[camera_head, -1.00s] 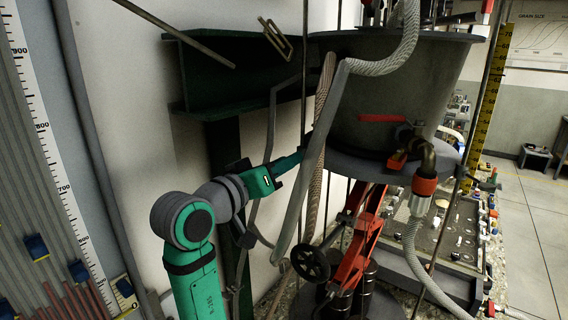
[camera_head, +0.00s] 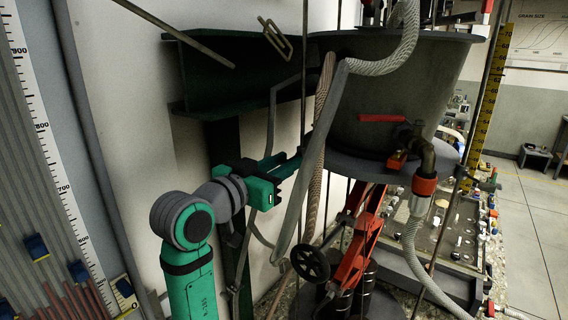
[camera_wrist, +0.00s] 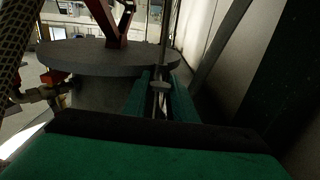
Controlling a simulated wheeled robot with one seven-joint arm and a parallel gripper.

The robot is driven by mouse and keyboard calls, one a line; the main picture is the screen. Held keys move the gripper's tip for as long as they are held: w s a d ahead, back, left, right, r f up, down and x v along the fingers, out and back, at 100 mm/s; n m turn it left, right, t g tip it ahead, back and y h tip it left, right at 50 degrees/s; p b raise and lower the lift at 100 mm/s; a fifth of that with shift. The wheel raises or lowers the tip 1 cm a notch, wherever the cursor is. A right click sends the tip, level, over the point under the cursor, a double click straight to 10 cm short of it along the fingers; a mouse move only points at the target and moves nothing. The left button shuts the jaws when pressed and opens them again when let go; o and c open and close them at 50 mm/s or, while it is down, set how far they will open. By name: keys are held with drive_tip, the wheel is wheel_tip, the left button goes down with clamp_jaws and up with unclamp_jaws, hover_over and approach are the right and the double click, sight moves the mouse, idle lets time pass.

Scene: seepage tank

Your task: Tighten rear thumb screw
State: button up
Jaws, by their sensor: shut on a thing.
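A small pale thumb screw (camera_wrist: 160,85) shows in the wrist view between the two green fingers of my gripper (camera_wrist: 160,92), by a thin rod. My gripper is shut on it. In the head view, my gripper (camera_head: 292,163) reaches right, behind the grey hose, at the left rim of the round plate (camera_head: 346,163) under the tank. The fingertips and the screw are hidden there by the hose. The round plate also shows in the wrist view (camera_wrist: 105,60), left of the fingers. The grey tank (camera_head: 400,85) stands on it.
A grey hose (camera_head: 318,160) and a braided rope-like hose (camera_head: 318,185) hang in front of my gripper. A dark green beam (camera_head: 235,75) is above my arm, against the wall. A red jack (camera_head: 362,235) with a black handwheel (camera_head: 311,264) is below the plate.

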drive_tip(key=o, duration=1)
drive_tip(key=shift+o, duration=0.2)
drive_tip(key=v, duration=1.1)
